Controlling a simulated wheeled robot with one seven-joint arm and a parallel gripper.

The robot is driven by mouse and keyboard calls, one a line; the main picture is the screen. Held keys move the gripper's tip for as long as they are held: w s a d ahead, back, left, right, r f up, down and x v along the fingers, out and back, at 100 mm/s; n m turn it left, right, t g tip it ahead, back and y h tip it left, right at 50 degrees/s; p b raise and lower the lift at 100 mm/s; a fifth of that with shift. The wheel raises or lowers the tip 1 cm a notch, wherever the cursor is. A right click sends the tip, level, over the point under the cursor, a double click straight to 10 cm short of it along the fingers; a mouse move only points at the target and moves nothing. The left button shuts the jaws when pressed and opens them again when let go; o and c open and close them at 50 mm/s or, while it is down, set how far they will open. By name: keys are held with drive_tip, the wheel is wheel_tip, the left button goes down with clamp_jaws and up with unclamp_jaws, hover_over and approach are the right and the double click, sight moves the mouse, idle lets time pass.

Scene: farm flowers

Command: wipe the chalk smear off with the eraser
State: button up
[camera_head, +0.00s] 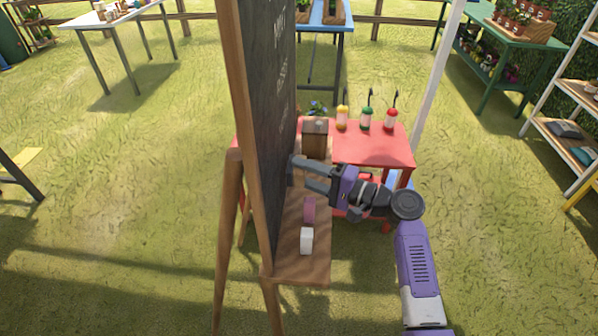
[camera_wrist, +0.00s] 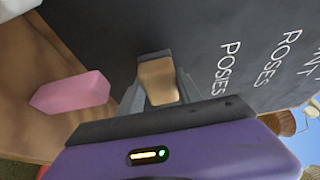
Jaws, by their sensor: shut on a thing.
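The chalkboard (camera_head: 263,110) stands on a wooden easel and is seen almost edge-on in the head view. I cannot make out a chalk smear in either view. My gripper (camera_wrist: 158,88) is shut on a tan, wood-coloured block, which looks like the eraser (camera_wrist: 157,75). The gripper (camera_head: 294,173) reaches left to the board's face above the ledge. The eraser's far side is hidden, so I cannot tell whether it touches the board.
A pink block (camera_head: 309,210) and a white block (camera_head: 306,240) lie on the easel's wooden ledge (camera_head: 295,268), nearer than my gripper. A brown box (camera_head: 315,138) stands beyond it. A red table (camera_head: 375,148) with several bottles is behind my arm.

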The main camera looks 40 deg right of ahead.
drive_tip(key=shift+s+d, duration=1.65)
drive_tip(key=shift+s, duration=0.05)
drive_tip(key=shift+s+d, duration=1.05)
drive_tip(key=shift+d, duration=0.05)
